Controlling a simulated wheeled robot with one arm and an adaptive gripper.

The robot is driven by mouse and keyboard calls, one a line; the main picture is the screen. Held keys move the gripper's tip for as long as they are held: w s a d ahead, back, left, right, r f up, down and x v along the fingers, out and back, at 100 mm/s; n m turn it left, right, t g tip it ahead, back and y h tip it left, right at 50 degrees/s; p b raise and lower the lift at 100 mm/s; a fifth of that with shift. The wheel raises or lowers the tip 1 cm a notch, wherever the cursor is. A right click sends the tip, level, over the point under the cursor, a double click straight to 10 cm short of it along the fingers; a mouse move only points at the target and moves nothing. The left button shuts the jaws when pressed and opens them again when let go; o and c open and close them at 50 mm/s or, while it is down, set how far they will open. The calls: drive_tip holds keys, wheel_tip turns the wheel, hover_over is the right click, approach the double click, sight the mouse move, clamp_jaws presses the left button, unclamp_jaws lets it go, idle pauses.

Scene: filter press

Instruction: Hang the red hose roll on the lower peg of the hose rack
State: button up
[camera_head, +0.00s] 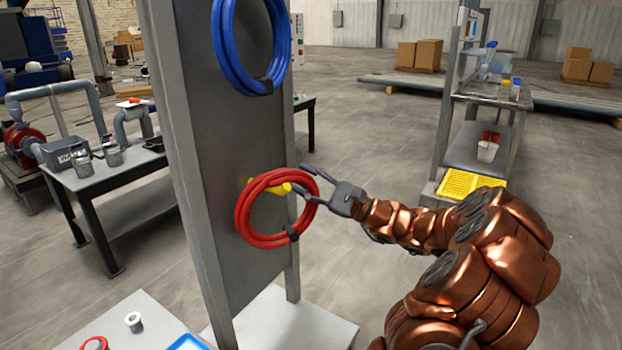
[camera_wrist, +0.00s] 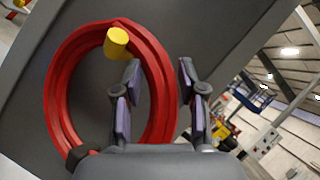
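The red hose roll (camera_head: 243,222) is at the lower yellow peg (camera_head: 286,188) of the grey hose rack (camera_head: 232,130). The peg passes through the roll, just under its top inner edge, and its tip shows in front. In the wrist view the roll (camera_wrist: 60,95) shows as an upright ring with a dark strap at lower left and the peg tip (camera_wrist: 117,43) near its top. My gripper (camera_head: 309,181) is open at the roll's right side. Its fingers (camera_wrist: 158,85) straddle that side, one inside the ring and one outside, with gaps to the hose.
A blue hose roll (camera_head: 228,60) hangs higher on the rack. A table with jars (camera_head: 115,190) stands behind at left. A low bench (camera_head: 130,310) is at the front left. A shelf unit with a yellow tray (camera_head: 470,183) stands at right. Open floor lies behind my arm.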

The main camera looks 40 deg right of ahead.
drive_tip(key=shift+o, duration=0.5)
drive_tip(key=shift+r, duration=0.1)
drive_tip(key=shift+s, duration=0.1)
drive_tip(key=v, duration=1.2)
drive_tip(key=shift+d, duration=0.1)
